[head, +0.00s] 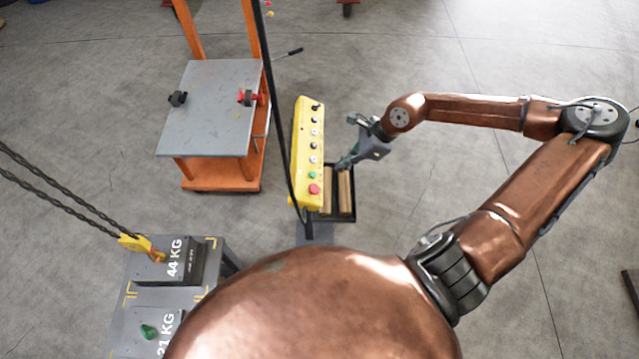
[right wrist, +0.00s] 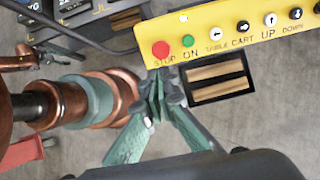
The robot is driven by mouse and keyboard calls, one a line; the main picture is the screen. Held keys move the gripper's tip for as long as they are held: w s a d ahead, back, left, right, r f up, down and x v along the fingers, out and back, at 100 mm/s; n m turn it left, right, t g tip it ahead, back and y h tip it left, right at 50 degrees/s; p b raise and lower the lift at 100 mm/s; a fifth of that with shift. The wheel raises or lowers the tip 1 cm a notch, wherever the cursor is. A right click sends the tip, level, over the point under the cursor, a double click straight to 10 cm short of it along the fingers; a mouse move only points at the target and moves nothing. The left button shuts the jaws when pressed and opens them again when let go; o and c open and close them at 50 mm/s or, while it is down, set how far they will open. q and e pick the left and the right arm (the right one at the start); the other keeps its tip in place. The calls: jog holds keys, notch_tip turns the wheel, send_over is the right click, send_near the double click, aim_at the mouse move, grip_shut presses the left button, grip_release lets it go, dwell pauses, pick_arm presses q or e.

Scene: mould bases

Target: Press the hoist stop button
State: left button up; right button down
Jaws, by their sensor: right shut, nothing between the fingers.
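The yellow hoist pendant (head: 301,150) hangs upright in the head view, with a column of buttons down its face. Its red stop button (head: 314,189) is at the lower end, below the green button (head: 312,175). In the right wrist view the red button (right wrist: 160,49) stands above the word STOP, left of the green ON button (right wrist: 188,41). My right gripper (head: 345,163) is shut and empty, just right of the pendant's lower half. In the right wrist view its fingertips (right wrist: 158,88) show just below the stop button, apart from it in the picture. My left gripper is not identifiable in view.
A black tray (head: 353,200) with wooden bars lies beneath the pendant. An orange cart with a grey top (head: 210,105) stands to the left. A yellow hook (head: 135,243) on chains is at the 44 KG block (head: 170,265). Open floor lies to the right.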

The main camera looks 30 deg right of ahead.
jog(key=shift+d, duration=0.1)
jog(key=p, duration=0.4)
send_near(315, 189)
jog(key=x, duration=0.6)
jog(key=shift+w+f, duration=0.2)
jog(key=shift+f, duration=0.1)
jog(key=shift+a+f+b, duration=0.1)
jog(key=shift+a+b, duration=0.15)
jog(key=shift+b, duration=0.05)
